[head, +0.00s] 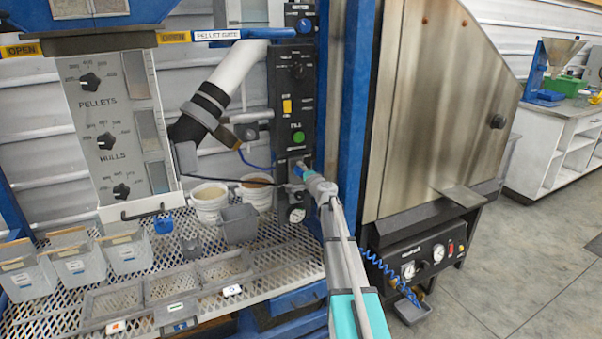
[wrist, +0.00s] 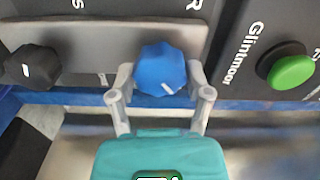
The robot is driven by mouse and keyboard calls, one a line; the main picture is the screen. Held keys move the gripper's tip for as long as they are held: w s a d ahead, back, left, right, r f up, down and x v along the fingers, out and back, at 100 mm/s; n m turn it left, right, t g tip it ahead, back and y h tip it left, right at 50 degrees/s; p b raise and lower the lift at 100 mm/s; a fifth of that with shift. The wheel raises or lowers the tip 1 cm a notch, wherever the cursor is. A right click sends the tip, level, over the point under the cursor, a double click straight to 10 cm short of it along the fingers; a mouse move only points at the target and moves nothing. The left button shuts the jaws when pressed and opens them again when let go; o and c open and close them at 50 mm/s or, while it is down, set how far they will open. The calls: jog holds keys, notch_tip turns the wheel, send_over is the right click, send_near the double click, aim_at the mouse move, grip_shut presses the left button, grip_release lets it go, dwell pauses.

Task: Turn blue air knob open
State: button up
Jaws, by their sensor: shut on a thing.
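The blue air knob (wrist: 160,66) is a faceted knob on a grey plate of the black control panel, with a white pointer mark toward the lower right in the wrist view. My gripper (wrist: 160,80) has one finger on each side of the knob and is shut on it. In the head view my gripper (head: 300,172) reaches the lower part of the black panel (head: 283,85), below the green button (head: 298,137). There the fingers and arm mostly hide the knob.
A black knob (wrist: 31,67) sits left of the blue knob in the wrist view, and the green button (wrist: 291,71) to the right. A pressure gauge (head: 297,214) is just below my gripper. A blue post (head: 356,100) and steel hopper (head: 440,100) stand to the right.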

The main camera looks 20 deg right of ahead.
jog(key=shift+w+n, duration=0.1)
jog(key=shift+n, duration=0.4)
jog(key=o, duration=1.1)
jog(key=shift+o, duration=0.2)
jog(key=shift+s, duration=0.2)
jog(key=s, duration=1.1)
jog(key=shift+s+d, duration=0.15)
jog(key=shift+s, duration=0.25)
